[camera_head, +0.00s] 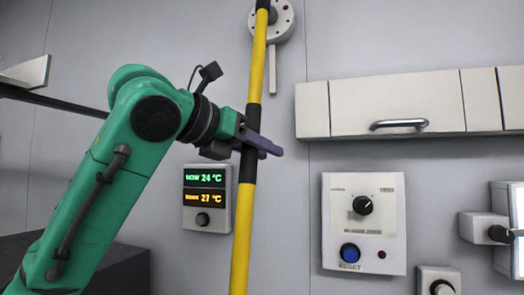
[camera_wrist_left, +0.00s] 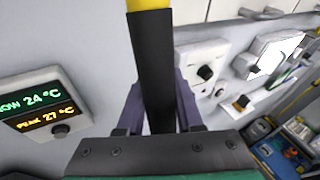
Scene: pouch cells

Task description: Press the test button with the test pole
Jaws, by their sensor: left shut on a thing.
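The test pole (camera_head: 256,75) is long, with yellow and black bands. It stands nearly upright, its top leaning slightly right, and both ends are outside the head view. My left gripper (camera_head: 259,143) is shut on a black band of it. In the left wrist view the pole (camera_wrist_left: 152,70) passes between the purple fingers (camera_wrist_left: 158,110). I cannot make out a button marked as the test button. A round white device (camera_head: 285,21) on the wall at the top is partly hidden by the pole. My right gripper is not in view.
A temperature display (camera_head: 207,199) is on the wall left of the pole. A panel (camera_head: 364,223) with a black knob and a blue reset button (camera_head: 350,252) is to the right. White cabinets (camera_head: 397,104) with a handle jut out above it. More knobbed boxes (camera_head: 488,229) are at far right.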

